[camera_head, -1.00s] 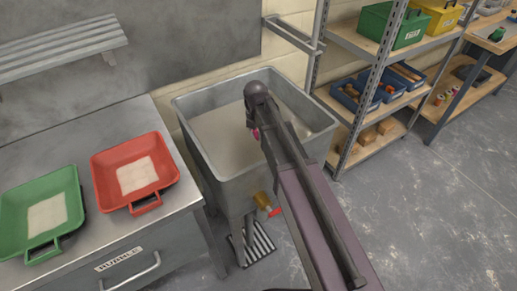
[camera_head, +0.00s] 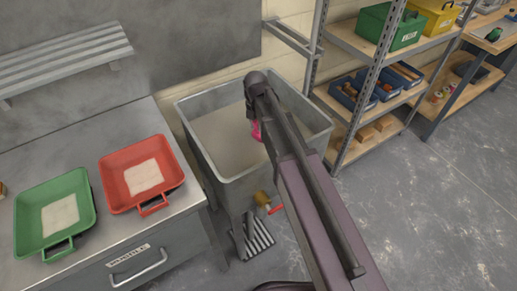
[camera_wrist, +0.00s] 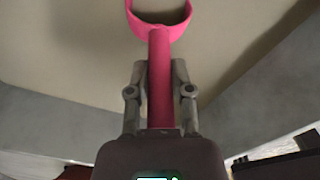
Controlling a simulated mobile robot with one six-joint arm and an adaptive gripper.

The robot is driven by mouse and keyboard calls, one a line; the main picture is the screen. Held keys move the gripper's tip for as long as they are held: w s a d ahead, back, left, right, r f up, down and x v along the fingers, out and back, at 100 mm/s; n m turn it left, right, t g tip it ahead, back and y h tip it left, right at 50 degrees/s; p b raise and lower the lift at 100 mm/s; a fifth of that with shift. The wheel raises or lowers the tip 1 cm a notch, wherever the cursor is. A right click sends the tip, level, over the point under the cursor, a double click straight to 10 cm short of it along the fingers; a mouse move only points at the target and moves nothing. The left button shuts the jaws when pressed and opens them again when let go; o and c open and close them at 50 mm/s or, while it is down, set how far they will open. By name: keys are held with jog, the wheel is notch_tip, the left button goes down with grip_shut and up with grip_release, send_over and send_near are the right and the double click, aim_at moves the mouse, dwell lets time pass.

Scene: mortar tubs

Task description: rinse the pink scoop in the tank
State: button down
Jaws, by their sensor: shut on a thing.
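The pink scoop shows in the wrist view (camera_wrist: 160,75), its handle between the two fingers of my gripper (camera_wrist: 160,90) and its round head pointing away, toward the top of the picture. My gripper is shut on the handle. In the head view a small pink part of the scoop (camera_head: 256,131) shows beside my arm, over the tank. The grey metal tank (camera_head: 196,150) holds cloudy greyish liquid (camera_head: 222,140). My arm hides the gripper and part of the tank there. I cannot tell whether the scoop touches the liquid.
A red tub (camera_head: 116,180) and a green tub (camera_head: 30,222), each with pale stuff inside, stand on the bench (camera_head: 90,125) left of the tank. A brass tap with a red handle (camera_head: 264,200) is on the tank's front. Shelving (camera_head: 362,100) stands to the right.

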notch_tip(320, 180, up, 19)
jog(key=p, duration=1.8)
dwell(0.8)
jog(key=shift+p, duration=0.35)
dwell(2.1)
notch_tip(320, 180, up, 4)
jog(key=p, duration=0.3)
jog(key=shift+p, duration=0.4)
jog(key=shift+f, duration=0.2)
notch_tip(320, 180, down, 5)
jog(key=b, duration=0.5)
